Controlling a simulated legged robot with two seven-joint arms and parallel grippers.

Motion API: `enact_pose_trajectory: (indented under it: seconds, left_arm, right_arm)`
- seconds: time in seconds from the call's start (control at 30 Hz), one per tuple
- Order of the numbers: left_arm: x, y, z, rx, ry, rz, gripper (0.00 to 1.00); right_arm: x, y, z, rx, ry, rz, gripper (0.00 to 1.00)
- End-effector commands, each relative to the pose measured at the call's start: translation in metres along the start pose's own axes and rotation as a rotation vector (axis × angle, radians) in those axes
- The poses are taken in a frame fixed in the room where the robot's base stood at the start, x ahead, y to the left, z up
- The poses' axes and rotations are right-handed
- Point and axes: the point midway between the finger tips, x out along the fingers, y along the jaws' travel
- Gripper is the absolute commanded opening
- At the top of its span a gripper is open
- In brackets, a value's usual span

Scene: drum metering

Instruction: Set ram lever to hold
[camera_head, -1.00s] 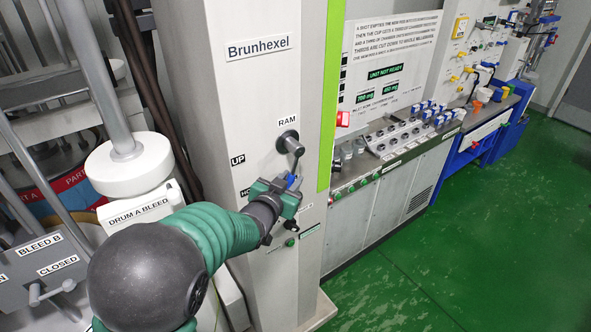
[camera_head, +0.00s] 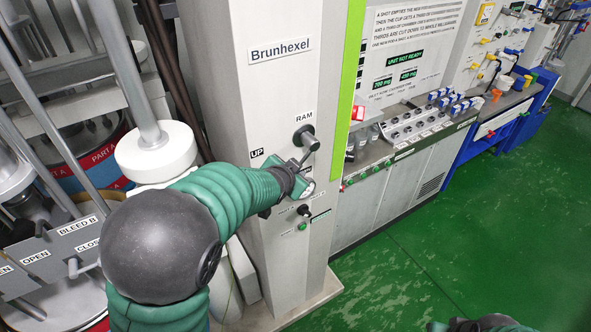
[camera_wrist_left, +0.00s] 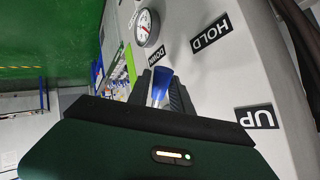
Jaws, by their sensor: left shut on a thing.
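The ram lever (camera_head: 305,159) hangs from a dark round hub (camera_head: 305,138) on the grey Brunhexel column, below the RAM label. My left gripper (camera_head: 301,184) is at the lever's lower end. In the left wrist view, the lever's blue handle (camera_wrist_left: 161,84) lies between the two dark fingers, and the left gripper (camera_wrist_left: 160,92) is shut on it. The UP label (camera_head: 257,153) shows left of the lever. The HOLD label (camera_wrist_left: 209,34) and DOWN label (camera_wrist_left: 157,56) show in the wrist view; my arm hides HOLD in the head view. Part of my right arm shows at the bottom right, fingers unclear.
A small black knob (camera_head: 304,210) and green button (camera_head: 302,227) sit below the lever. A white drum cap (camera_head: 155,150) stands left of the column. A grey bench (camera_head: 415,150) runs to the right. The green floor (camera_head: 460,240) is open. A gauge (camera_wrist_left: 147,27) shows in the wrist view.

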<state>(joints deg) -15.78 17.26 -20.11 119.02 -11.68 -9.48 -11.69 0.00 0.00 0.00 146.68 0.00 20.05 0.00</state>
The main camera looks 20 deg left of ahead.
Motion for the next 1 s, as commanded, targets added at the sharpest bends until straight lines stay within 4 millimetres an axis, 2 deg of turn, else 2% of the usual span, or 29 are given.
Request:
enact_pose_trajectory:
  seconds: [0.23, 0.27, 0.4, 0.77, 0.93, 1.0]
  left_arm:
    - [0.001, 0.002, 0.004, 0.001, -0.008, 0.003, 0.0]
    - [0.001, 0.002, 0.004, 0.001, -0.008, 0.003, 0.29]
    - [0.001, 0.001, 0.003, 0.0, -0.006, 0.002, 0.47]
    - [-0.004, 0.001, 0.001, 0.0, 0.0, 0.0, 0.48]
    - [-0.03, 0.003, 0.003, -0.002, 0.005, 0.004, 0.48]
    - [-0.043, 0.002, -0.002, 0.003, 0.003, 0.002, 0.48]
  right_arm:
    - [0.001, 0.0, 0.0, 0.0, 0.0, 0.0, 0.32]
    - [0.001, 0.0, 0.0, 0.0, 0.0, 0.0, 0.32]
    - [0.0, 0.0, 0.0, 0.0, 0.0, 0.0, 0.32]
    - [0.002, 0.0, 0.001, 0.0, 0.0, 0.0, 0.32]
    - [0.015, 0.0, 0.004, 0.0, 0.0, 0.0, 0.32]
    - [0.007, 0.0, 0.002, 0.0, -0.001, 0.0, 0.32]
